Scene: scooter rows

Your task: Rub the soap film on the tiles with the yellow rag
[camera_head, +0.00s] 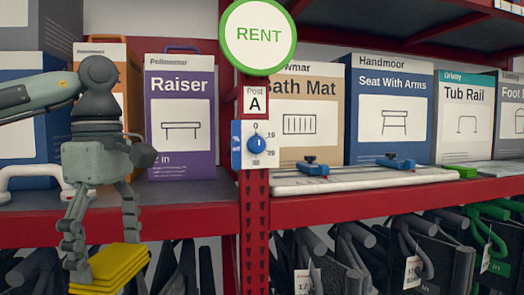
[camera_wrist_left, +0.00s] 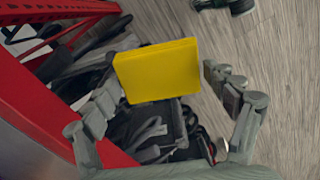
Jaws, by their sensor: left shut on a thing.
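My left gripper (camera_head: 106,252) hangs down at the lower left of the head view, in front of the red shelf edge. It is shut on the yellow rag (camera_head: 112,272), which looks like a folded, layered pad. In the left wrist view the yellow rag (camera_wrist_left: 158,71) lies between the fingertips of my left gripper (camera_wrist_left: 160,78), above the floor and clear of the shelf. The soap film and the tiles do not show in either view. My right gripper is not in view.
A red shelf (camera_head: 390,206) carries a purple Raiser box (camera_head: 180,150), a Bath Mat box (camera_head: 310,95) and other boxes. A red post (camera_head: 254,215) has a blue dial (camera_head: 256,144). Folded dark frames (camera_head: 350,255) fill the space below. Wood-look floor (camera_wrist_left: 265,60) is open at right.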

